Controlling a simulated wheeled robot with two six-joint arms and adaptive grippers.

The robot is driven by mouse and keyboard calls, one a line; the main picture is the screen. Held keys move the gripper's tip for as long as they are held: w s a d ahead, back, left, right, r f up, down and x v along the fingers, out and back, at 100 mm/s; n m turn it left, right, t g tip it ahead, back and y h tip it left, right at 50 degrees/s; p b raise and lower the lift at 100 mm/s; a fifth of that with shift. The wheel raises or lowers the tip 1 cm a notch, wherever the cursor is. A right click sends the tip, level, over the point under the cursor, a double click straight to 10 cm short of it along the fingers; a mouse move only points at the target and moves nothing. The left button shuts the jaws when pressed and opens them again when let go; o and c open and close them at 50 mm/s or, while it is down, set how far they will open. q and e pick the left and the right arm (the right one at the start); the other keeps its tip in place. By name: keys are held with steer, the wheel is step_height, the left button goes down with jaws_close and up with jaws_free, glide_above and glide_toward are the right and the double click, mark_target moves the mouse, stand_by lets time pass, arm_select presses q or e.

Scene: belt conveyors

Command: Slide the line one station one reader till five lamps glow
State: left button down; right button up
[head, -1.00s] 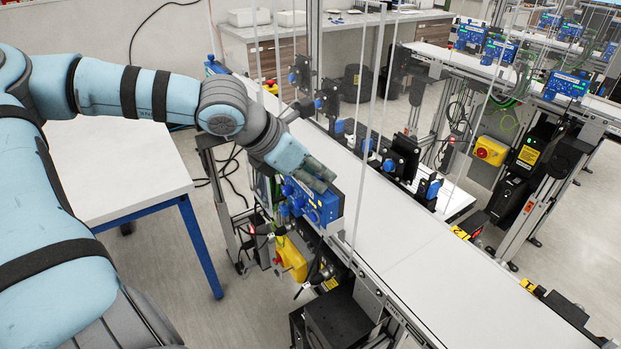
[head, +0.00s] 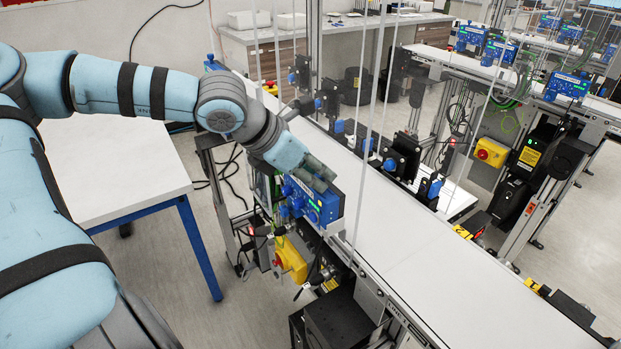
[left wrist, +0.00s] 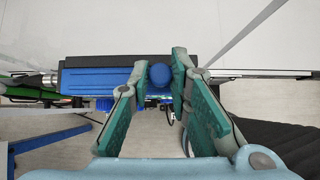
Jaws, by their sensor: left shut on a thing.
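The station one reader is a blue box (head: 322,207) on the near side of the white belt conveyor (head: 400,250). Its front carries blue knobs and a small green glow; I cannot count the lit lamps. My left gripper (head: 322,172) is at the top of this box, with its fingers over the upper edge. In the left wrist view the box (left wrist: 110,76) lies across the picture, and a round blue knob (left wrist: 160,75) sits between the two green-padded fingers (left wrist: 162,85). The gripper is shut on this knob. My right gripper is not in view.
A yellow box with a red button (head: 291,258) hangs below the reader. Thin clear uprights (head: 366,130) stand close beside the gripper. Black sensor blocks (head: 402,155) line the belt's far side. A white table (head: 125,170) stands at left. The near part of the belt is bare.

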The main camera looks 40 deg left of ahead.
arm_select(q)
steer(key=shift+f, duration=0.1)
stand_by(0.4)
steer(key=shift+f+b, duration=0.1)
steer(key=shift+b, duration=0.25)
stand_by(0.3)
steer(key=shift+f+b, duration=0.15)
steer(key=shift+b, duration=0.25)
steer(key=c, duration=1.4)
jaws_free()
